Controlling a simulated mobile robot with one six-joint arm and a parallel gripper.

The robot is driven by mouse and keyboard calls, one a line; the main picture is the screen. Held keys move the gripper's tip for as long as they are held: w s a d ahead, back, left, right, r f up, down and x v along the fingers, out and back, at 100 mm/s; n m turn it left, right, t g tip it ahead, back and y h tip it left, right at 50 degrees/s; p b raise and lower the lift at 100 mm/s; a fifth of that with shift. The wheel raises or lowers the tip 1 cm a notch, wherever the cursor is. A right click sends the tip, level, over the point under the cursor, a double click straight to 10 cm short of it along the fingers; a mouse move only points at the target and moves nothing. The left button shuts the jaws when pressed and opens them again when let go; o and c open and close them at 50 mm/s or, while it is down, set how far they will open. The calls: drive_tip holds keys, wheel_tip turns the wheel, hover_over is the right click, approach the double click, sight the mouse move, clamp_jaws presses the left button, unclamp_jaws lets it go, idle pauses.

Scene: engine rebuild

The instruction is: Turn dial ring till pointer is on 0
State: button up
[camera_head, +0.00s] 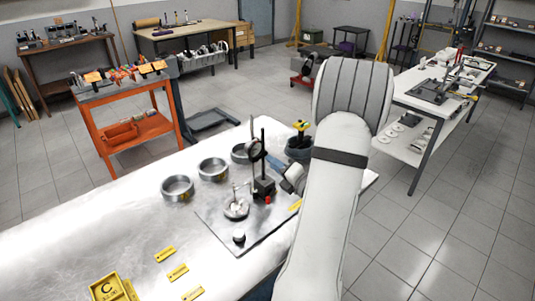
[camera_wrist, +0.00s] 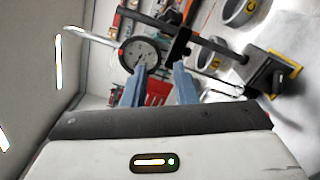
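The dial indicator (camera_head: 254,149) has a dark round rim and hangs on a black post stand (camera_head: 264,187) above the workbench. In the wrist view its pale face (camera_wrist: 138,50) shows beyond my fingertips, but the scale and pointer are too small and blurred to read. My gripper (camera_wrist: 160,67) has two blue-grey fingers spread apart, with nothing clearly held between them. The left fingertip overlaps the lower edge of the dial in the picture; I cannot tell whether it touches. In the head view my gripper (camera_head: 274,161) is partly hidden behind my wrist, just right of the dial.
The stand rests on a metal plate (camera_head: 262,232) with a small round fixture (camera_head: 236,209). Metal rings (camera_head: 177,187) stand to the left on the shiny bench. Yellow tags (camera_head: 178,272) lie in front. A dark pot (camera_head: 299,150) stands behind my wrist.

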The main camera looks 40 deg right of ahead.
sight(260, 155)
drive_tip(key=shift+w+a+p, duration=0.2)
drive_tip(key=shift+w+p, duration=0.25)
drive_tip(key=shift+w, duration=1.9)
drive_tip(key=shift+c, duration=0.3)
clamp_jaws()
